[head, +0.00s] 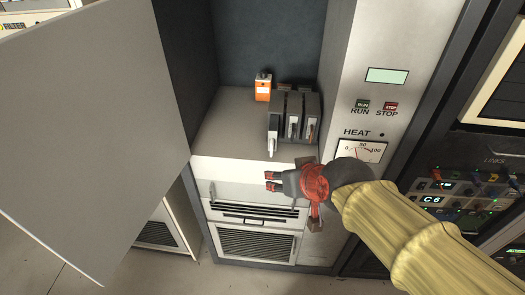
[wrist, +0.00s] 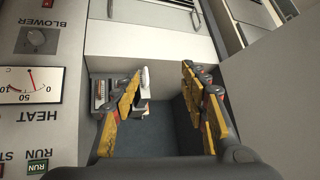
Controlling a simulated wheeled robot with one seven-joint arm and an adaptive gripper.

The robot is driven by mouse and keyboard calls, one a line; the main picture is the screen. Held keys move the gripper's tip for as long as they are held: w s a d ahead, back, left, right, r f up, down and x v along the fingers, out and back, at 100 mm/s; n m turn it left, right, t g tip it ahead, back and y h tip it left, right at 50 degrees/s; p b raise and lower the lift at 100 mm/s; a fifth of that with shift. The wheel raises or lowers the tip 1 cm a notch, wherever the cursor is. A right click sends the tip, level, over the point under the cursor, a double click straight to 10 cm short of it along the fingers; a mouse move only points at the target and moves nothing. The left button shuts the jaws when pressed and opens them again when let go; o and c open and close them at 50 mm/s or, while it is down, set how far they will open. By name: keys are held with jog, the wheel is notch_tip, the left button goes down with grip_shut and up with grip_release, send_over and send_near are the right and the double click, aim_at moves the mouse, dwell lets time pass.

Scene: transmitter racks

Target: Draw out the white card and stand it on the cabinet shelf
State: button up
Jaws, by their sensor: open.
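The white card (head: 272,144) sits in the leftmost place of a dark card rack (head: 309,101) on the cabinet shelf (head: 225,130). Its pale front end sticks out toward the shelf's front edge. My gripper (head: 269,181) is open and empty, in front of the shelf edge and nearer me than the card. In the wrist view my gripper (wrist: 164,70) has its fingers spread wide. The white card (wrist: 145,77) shows close beside the left finger there, which hides part of the rack. I see no contact with the card.
An orange box (head: 263,87) stands behind the rack to the left. Darker cards (head: 294,127) fill the rack's other places. An open grey door (head: 95,130) is at the left, and a panel with a heat meter (head: 361,150) at the right. The shelf left of the rack is clear.

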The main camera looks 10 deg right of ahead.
jog(key=w+a+t, duration=0.2)
jog(key=w+a, duration=0.1)
jog(key=w, duration=0.5)
jog(key=m+t+h+p, duration=0.2)
jog(key=m+t+h, duration=0.2)
jog(key=t+h, duration=0.3)
send_near(273, 132)
jog(key=w, duration=0.4)
jog(key=shift+d+b+x, duration=0.2)
jog(key=shift+x, duration=1.1)
jog(key=shift+d+b+x, duration=0.15)
jog(key=shift+x, duration=1.15)
jog(key=shift+d+b+x, duration=0.2)
jog(key=shift+x, duration=1.05)
jog(key=shift+s+r, duration=0.1)
jog(key=shift+s, duration=0.05)
jog(key=c, duration=0.4)
jog(key=c, duration=0.7)
grip_shut()
